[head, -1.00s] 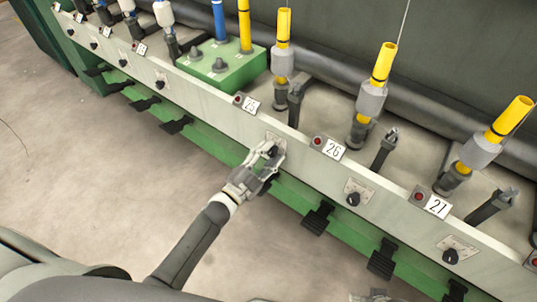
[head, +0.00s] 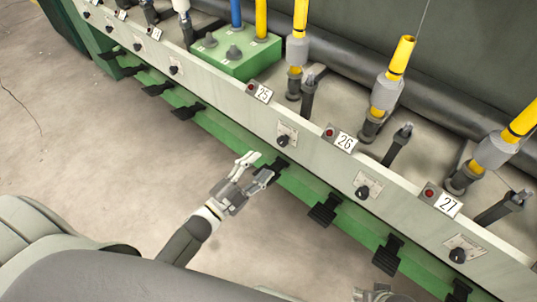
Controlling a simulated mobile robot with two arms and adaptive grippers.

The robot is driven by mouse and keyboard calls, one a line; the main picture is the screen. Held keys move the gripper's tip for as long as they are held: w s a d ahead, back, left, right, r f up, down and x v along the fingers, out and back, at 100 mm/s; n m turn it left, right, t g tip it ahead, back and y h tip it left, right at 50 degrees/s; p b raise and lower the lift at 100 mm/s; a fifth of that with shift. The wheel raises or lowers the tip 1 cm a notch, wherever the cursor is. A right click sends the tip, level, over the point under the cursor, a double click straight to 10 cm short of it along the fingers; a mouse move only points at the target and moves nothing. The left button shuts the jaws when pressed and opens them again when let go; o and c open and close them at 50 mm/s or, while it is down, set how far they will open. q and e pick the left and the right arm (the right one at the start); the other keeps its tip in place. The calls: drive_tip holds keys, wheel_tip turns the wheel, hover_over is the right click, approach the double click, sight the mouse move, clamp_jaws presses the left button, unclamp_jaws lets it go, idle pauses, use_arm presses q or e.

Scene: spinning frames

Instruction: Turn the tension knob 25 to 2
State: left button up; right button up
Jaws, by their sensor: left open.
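The knob nearest label 25 (head: 263,94) is a small black knob (head: 283,140) on a pale square dial plate. It sits on the white front rail, below and right of that label. The dial marks are too small to read. My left gripper (head: 257,168) is open and empty, in front of the rail, below and left of this knob and apart from it in the picture. Part of what looks like my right gripper (head: 374,294) shows at the bottom edge; its fingers cannot be made out.
Similar knobs sit by label 26 (head: 362,192) and label 27 (head: 457,255). Black pedals (head: 324,208) stick out from the green lower beam. Yellow bobbins (head: 401,55) and a green box (head: 238,62) stand behind the rail. The floor in front is clear.

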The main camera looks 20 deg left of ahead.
use_arm(q)
drive_tip(key=shift+v, duration=1.2)
